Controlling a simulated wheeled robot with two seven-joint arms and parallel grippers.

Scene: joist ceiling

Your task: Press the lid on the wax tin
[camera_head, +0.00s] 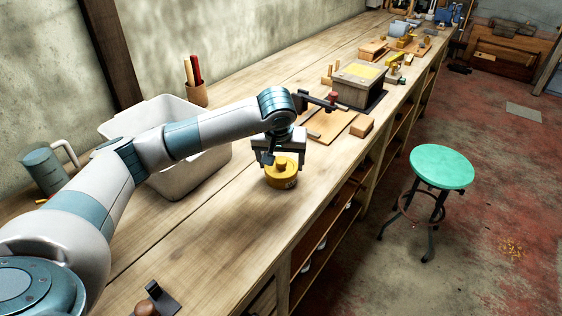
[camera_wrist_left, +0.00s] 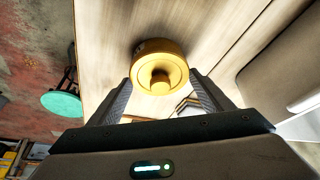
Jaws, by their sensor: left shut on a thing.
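The yellow wax tin (camera_head: 281,184) stands upright near the front edge of the wooden bench, with a small dark label on its side. Its yellow round lid with a raised knob (camera_wrist_left: 160,82) is on top of it, in line with the tin's body. My left gripper (camera_head: 281,157) points down over the tin. Whether the lid sits fully down on the rim cannot be told. My right gripper is not in view.
A white bin (camera_head: 187,172) stands behind my left arm, with a grey-blue mug (camera_head: 45,170) at left. A wooden board (camera_head: 331,124), a wooden block (camera_head: 362,126) and a grey box (camera_head: 357,86) lie beyond the tin. A green stool (camera_head: 441,167) stands on the floor.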

